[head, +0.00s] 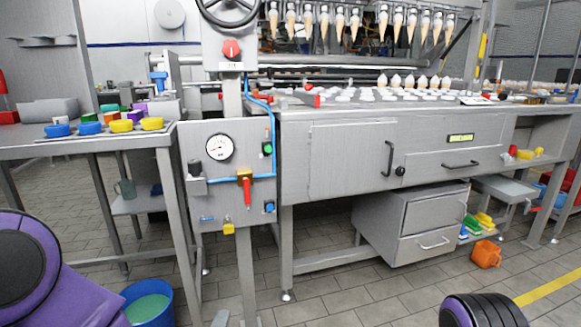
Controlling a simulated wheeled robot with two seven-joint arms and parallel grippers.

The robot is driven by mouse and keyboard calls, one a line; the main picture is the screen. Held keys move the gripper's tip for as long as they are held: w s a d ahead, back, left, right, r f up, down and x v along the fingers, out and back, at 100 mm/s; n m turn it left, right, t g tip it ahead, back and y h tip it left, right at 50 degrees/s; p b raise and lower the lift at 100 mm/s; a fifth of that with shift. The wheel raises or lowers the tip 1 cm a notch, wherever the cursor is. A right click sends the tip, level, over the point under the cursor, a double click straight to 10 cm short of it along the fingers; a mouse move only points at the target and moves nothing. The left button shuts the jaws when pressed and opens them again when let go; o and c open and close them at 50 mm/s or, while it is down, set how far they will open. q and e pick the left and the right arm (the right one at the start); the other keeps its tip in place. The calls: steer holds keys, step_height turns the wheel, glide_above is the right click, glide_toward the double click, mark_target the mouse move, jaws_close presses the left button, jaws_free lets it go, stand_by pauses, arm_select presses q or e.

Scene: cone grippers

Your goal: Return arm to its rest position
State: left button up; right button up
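Two purple and black parts of my own arms show at the bottom left and bottom right of the head view. Neither gripper is in the picture, so I cannot see fingers or anything held. A large grey machine (345,160) fills the middle, with a row of cones (355,22) hanging from its upper rack. More cream-topped cones (408,80) stand on its top surface.
A side table (85,143) with blue and yellow round pieces stands at the left. A blue bucket (148,300) is on the floor at lower left. An orange jug (486,254) sits at right beside a grey drawer unit (415,222). Tiled floor at lower middle is clear.

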arm_select(q)
steer(key=s+a+f+m+g+b, duration=0.1)
steer(key=s+a+f+m+g, duration=0.2)
steer(key=f, duration=0.4)
steer(key=s+a+f+m+g+b, duration=0.1)
steer(key=s+a+f+m, duration=0.2)
steer(key=f, duration=0.4)
steer(key=s+a+f+m+g+b, duration=0.1)
steer(key=s+f+m+g, duration=0.2)
steer(key=s+f, duration=0.3)
steer(key=s+a+f+m+g+y+b, duration=0.1)
steer(key=s+a+f+g+b, duration=0.2)
steer(key=s+f, duration=0.5)
steer(key=s+a+f+m+g+y, duration=0.1)
steer(key=s+a+f+m+g, duration=0.15)
steer(key=s+a+f, duration=0.5)
arm_select(e)
step_height(320, 180, down, 7)
arm_select(q)
step_height(320, 180, up, 40)
steer(key=d+n+y+p, duration=0.1)
steer(key=p, duration=3.6)
steer(key=shift+d+f+n+t, duration=0.15)
steer(key=shift+d+n+t, duration=0.1)
steer(key=shift+n+t, duration=0.1)
arm_select(e)
step_height(320, 180, up, 38)
steer(key=w, duration=0.1)
steer(key=shift+d+m+t, duration=0.3)
steer(key=shift+d, duration=0.05)
